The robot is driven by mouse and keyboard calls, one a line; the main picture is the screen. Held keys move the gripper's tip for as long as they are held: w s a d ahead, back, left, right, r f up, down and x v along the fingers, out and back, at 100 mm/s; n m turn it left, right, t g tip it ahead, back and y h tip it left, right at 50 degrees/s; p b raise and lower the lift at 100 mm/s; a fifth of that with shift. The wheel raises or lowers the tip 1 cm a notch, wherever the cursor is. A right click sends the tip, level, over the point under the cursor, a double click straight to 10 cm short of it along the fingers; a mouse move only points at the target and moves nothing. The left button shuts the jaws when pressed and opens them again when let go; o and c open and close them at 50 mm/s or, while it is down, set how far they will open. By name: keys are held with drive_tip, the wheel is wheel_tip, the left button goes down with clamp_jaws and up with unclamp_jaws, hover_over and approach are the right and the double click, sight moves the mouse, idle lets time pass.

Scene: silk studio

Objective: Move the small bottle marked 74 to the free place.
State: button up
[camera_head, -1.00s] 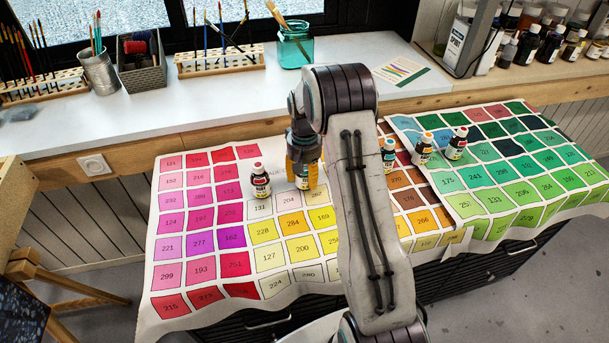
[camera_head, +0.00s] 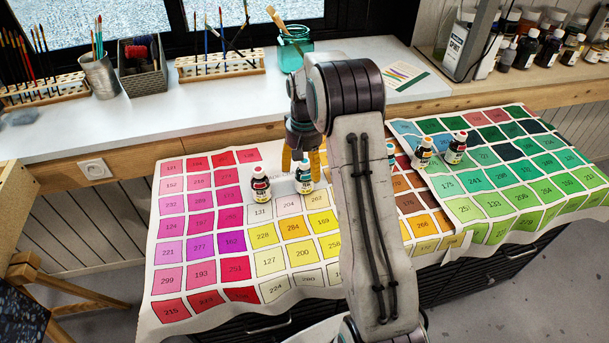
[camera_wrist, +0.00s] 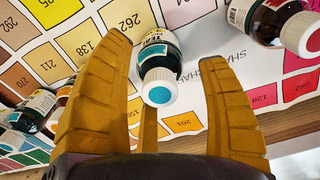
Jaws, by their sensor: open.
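A small dark bottle with a white cap and teal top (camera_head: 304,178) stands upright on the colour chart (camera_head: 192,253), near the far edge in a pale area. In the wrist view this teal-topped bottle (camera_wrist: 158,50) lies between my spread fingers, with a gap on each side. My gripper (camera_head: 303,160) is open, just above and behind it. A red-capped bottle (camera_head: 260,186) stands close to its left. It also shows in the wrist view (camera_wrist: 272,22). I cannot read 74 on any label.
More bottles stand to the right: an orange-capped one (camera_head: 422,153), a red-capped one (camera_head: 456,148), and one (camera_head: 391,152) partly behind my arm. Brush racks (camera_head: 221,63), a teal jar (camera_head: 295,48) and a metal cup (camera_head: 99,76) stand on the back counter.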

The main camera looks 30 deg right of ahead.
wheel_tip(320, 180, up, 6)
drive_tip(key=shift+r, duration=0.15)
drive_tip(key=s+a+r+n+t, duration=0.1)
drive_tip(key=s+a+r, duration=0.35)
drive_tip(key=s, duration=0.25)
drive_tip(key=s+a+r+n+t, duration=0.1)
drive_tip(key=s+a+r, duration=0.2)
drive_tip(key=s+r, duration=0.3)
drive_tip(key=s+a+f+n, duration=0.1)
drive_tip(key=s+f, duration=0.1)
drive_tip(key=s, duration=0.6)
drive_tip(key=s+a+f+n+t, duration=0.1)
drive_tip(key=s+a, duration=0.1)
drive_tip(key=s, duration=0.6)
drive_tip(key=shift+f, duration=0.35)
drive_tip(key=shift+s+a, duration=0.1)
